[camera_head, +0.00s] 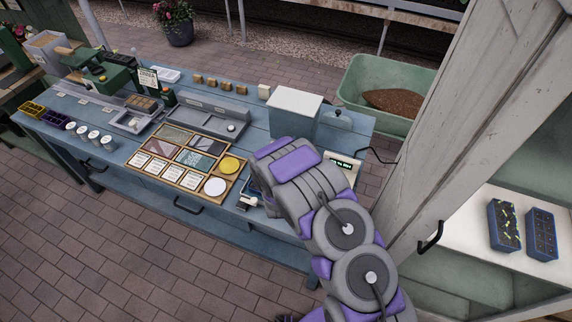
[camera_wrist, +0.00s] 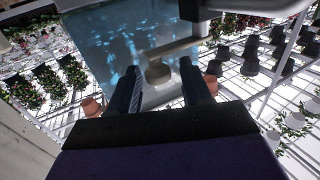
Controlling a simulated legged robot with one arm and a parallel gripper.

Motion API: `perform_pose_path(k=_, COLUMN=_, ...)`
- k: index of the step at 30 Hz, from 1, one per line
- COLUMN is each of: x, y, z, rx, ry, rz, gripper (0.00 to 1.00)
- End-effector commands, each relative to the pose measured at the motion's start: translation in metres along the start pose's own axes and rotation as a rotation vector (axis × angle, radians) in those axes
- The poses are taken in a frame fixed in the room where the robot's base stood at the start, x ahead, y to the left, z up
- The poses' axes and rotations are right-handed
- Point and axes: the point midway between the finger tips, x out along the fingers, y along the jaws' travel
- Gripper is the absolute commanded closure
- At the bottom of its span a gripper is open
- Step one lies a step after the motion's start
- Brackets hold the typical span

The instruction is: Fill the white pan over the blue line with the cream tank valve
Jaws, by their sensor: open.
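In the wrist view a translucent blue panel with bright ripples (camera_wrist: 120,45) fills the upper middle; it looks like a water tank. A cream bar (camera_wrist: 180,47) crosses it, with a rounded cream knob (camera_wrist: 158,72) below, probably the valve. My gripper (camera_wrist: 160,85) is open, one dark finger on each side of the knob's line. I cannot tell whether it touches. In the head view my arm reaches over the bench and hides its own fingertips. I cannot make out the white pan for certain, and no blue line shows.
A grey cabinet door (camera_head: 470,110) is close to my arm's right.

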Motion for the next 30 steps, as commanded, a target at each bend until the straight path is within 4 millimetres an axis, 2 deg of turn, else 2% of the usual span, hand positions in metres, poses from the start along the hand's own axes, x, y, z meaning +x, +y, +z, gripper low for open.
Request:
perform_pose_path(k=12, x=-0.079, y=-0.002, z=0.001, rx=-0.002, ry=-0.009, rz=-0.002, gripper=0.52)
perform_pose_path(k=21, x=-0.129, y=-0.002, z=0.003, rx=-0.004, ry=-0.010, rz=-0.001, gripper=0.52)
perform_pose_path(k=30, x=-0.153, y=-0.003, z=0.004, rx=-0.003, ry=-0.009, rz=-0.003, gripper=0.52)
